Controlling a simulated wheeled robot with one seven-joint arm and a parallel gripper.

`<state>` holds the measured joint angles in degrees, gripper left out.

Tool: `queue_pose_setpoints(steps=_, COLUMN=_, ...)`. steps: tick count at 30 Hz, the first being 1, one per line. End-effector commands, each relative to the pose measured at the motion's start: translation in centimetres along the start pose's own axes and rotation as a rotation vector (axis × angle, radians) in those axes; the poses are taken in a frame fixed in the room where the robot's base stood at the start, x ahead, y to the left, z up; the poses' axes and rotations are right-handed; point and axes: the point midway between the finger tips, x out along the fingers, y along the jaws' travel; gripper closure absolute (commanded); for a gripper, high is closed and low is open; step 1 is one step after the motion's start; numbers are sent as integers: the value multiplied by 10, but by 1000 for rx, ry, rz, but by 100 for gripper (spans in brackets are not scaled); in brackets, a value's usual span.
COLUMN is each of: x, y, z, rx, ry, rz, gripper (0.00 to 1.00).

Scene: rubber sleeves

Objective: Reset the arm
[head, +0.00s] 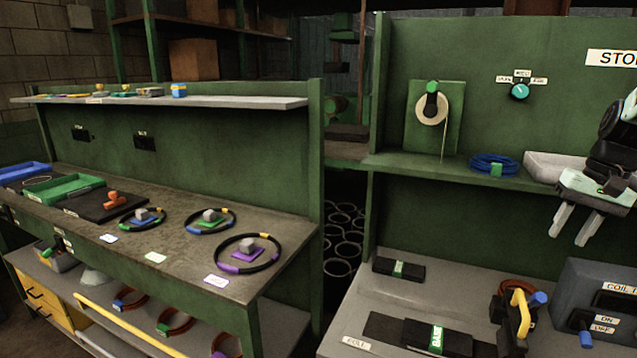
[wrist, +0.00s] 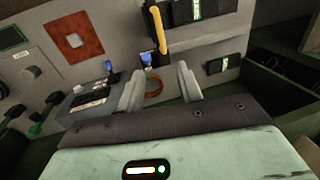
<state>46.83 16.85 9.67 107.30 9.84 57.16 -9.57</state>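My gripper (head: 575,224) is at the right edge of the head view, in the air in front of the green back panel and above the right bench. Its two pale fingers point down and stand apart with nothing between them. In the wrist view the fingers (wrist: 159,92) also show apart and empty, above the bench with the grey coil box. My arm's dark wrist runs out of the picture at the right.
Below my gripper are the grey coil box (head: 600,290), a yellow-handled device (head: 520,310) and black blocks with green labels (head: 437,338). A white tray (head: 548,167) and blue coil (head: 492,163) lie on the shelf. The left bench (head: 180,240) holds several rings.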

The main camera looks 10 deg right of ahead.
Motion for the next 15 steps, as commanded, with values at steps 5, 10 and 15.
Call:
queue_pose_setpoints(steps=5, x=18, y=-78, z=31, rx=-165, ry=-30, rz=9, gripper=64)
queue_pose_setpoints(steps=10, x=45, y=-173, z=104, rx=-419, ry=-67, rz=31, gripper=64)
queue_pose_setpoints(steps=15, x=68, y=-234, z=200, rx=-679, ry=-98, rz=55, gripper=64)
